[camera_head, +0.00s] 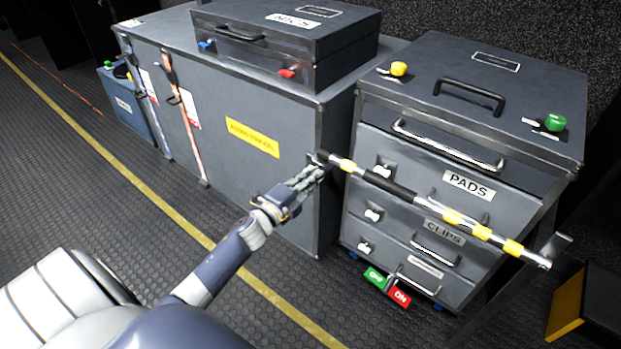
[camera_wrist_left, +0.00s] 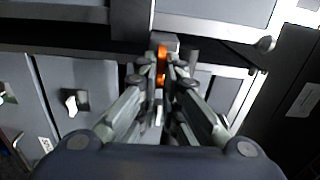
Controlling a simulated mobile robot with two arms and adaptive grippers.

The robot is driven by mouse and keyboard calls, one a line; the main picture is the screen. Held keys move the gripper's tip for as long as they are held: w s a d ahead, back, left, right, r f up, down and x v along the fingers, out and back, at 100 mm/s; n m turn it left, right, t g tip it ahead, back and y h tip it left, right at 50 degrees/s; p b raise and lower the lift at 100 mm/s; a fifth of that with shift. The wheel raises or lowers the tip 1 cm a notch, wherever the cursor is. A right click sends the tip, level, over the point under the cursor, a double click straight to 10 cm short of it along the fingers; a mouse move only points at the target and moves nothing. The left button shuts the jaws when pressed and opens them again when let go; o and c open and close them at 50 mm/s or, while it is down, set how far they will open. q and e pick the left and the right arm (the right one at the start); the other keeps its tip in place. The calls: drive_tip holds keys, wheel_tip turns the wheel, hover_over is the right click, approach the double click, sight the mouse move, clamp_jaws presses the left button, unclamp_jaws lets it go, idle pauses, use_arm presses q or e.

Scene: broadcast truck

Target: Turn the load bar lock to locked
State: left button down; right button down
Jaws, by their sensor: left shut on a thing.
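The load bar (camera_head: 392,187), striped black, yellow and white, runs slantwise across the front of the drawer cabinet (camera_head: 370,147). Its left end lies at the gap beside the long grey case. My left gripper (camera_head: 318,168) is at that left end, its fingers reaching up to it. In the left wrist view, the left gripper (camera_wrist_left: 162,75) is shut on a small orange piece (camera_wrist_left: 161,60), which looks like the load bar lock. The fingers cover most of the lock, and its locked or unlocked setting cannot be read. My right gripper is not in view.
The long grey case (camera_head: 215,100) carries a smaller case (camera_head: 290,35) on top. A dark box with a yellow edge (camera_head: 585,305) stands at the right. The ribbed floor (camera_head: 100,190) at the left is clear.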

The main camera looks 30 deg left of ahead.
use_arm(q)
drive_tip(key=shift+w+d+r+m, duration=0.1)
drive_tip(key=shift+r+m, duration=0.15)
drive_tip(key=shift+m, duration=0.15)
drive_tip(key=c, duration=1.8)
unclamp_jaws()
drive_tip(key=shift+o, duration=0.2)
drive_tip(key=shift+w+d+f, duration=0.1)
drive_tip(key=shift+f, duration=0.05)
drive_tip(key=s+a, duration=0.1)
drive_tip(key=s, duration=1.1)
